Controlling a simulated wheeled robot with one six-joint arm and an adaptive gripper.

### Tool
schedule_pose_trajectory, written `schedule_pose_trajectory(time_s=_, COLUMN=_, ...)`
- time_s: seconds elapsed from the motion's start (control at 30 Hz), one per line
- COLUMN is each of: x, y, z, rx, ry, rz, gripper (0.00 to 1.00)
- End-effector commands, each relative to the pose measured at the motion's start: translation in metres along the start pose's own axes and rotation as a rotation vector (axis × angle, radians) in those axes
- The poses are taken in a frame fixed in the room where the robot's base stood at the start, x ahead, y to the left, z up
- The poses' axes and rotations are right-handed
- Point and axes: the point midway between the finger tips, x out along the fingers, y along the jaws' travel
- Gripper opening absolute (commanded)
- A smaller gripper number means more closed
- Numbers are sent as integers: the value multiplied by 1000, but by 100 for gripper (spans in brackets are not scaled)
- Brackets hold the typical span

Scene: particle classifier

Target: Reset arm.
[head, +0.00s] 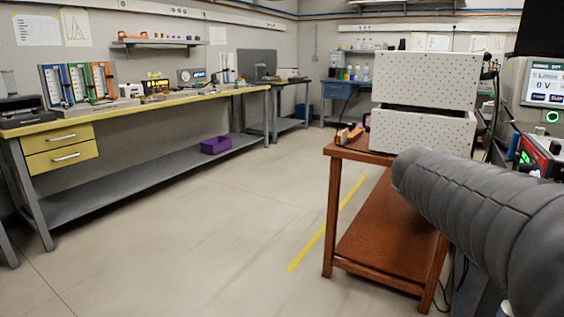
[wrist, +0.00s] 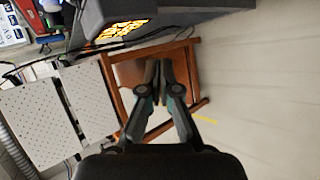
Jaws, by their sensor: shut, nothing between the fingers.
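My gripper (wrist: 158,68) shows in the wrist view, with its two dark fingers close together and nothing between them. It is in the air, with the brown wooden table (wrist: 190,60) behind it in the picture. The head view does not show my gripper. A thick grey ribbed sleeve (head: 480,215) crosses the right side of the head view, in front of part of the table.
The brown table (head: 350,151) bears two white perforated boxes (head: 425,80), one above the other. They also show in the wrist view (wrist: 45,120). A long workbench (head: 180,102) stands on the left, with a purple bin (head: 215,145) on its lower shelf. The floor (head: 200,230) between is clear.

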Motion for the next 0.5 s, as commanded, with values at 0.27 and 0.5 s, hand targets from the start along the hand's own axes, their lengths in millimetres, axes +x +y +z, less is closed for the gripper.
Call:
schedule_pose_trajectory(time_s=0.27, x=-74, y=-120, z=15, rx=394, ry=206, rz=-316, gripper=0)
schedule_pose_trajectory(time_s=0.5, x=-124, y=-207, z=22, rx=676, ry=304, rz=-598, gripper=0)
